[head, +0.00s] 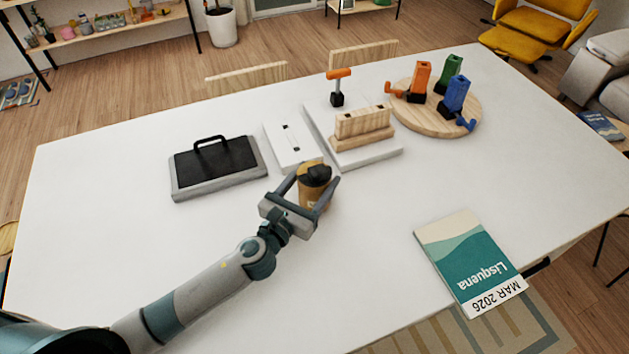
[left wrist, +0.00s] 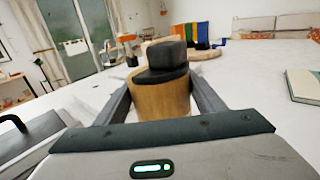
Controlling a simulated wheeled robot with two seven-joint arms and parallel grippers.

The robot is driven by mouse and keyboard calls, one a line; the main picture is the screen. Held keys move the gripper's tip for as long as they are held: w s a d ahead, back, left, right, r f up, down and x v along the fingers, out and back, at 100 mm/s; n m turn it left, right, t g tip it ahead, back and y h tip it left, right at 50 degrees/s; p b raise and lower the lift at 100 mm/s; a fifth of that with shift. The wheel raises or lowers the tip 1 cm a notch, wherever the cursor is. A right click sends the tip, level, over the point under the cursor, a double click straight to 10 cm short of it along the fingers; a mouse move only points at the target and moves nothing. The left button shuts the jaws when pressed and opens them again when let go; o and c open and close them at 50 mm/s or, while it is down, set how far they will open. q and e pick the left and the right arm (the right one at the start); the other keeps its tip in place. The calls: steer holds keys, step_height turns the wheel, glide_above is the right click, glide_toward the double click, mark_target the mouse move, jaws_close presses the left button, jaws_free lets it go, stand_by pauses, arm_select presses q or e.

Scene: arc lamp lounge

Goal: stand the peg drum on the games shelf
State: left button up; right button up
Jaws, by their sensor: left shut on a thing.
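The peg drum (head: 312,199), a light wooden cylinder with a black top, is at the middle of the white table. My left gripper (head: 318,181) is shut on it, one finger on each side. The drum looks upright. In the left wrist view the drum (left wrist: 161,100) stands between the two fingers, its black cap on top. I cannot tell whether its base touches the table. A wooden shelf (head: 118,33) with small colourful objects stands at the far upper left; I cannot tell for sure that it is the games shelf. My right gripper is not in view.
The white table (head: 120,250) holds a grey-black case (head: 216,168), a white plate (head: 290,143), a wooden block stand (head: 363,130), a round board (head: 410,118) with coloured pieces, and a teal booklet (head: 466,258). Chairs (head: 247,77) stand along its far side. The left front is clear.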

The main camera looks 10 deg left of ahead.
mark_target(309, 174)
arm_select(q)
steer(key=shift+r, duration=0.2)
steer(key=shift+r+p, duration=0.8)
steer(key=shift+p, duration=0.15)
step_height(309, 174, up, 3)
steer(key=p, duration=0.3)
steer(key=shift+f, duration=0.1)
steer(key=s+d+r+p, duration=0.1)
steer(key=d+r+p, duration=0.2)
steer(key=d+r, duration=0.3)
steer(key=d, duration=0.5)
steer(key=shift+d+r, duration=0.2)
steer(key=shift+d, duration=0.15)
steer(key=shift+s+f, duration=0.1)
steer(key=shift+s, duration=0.1)
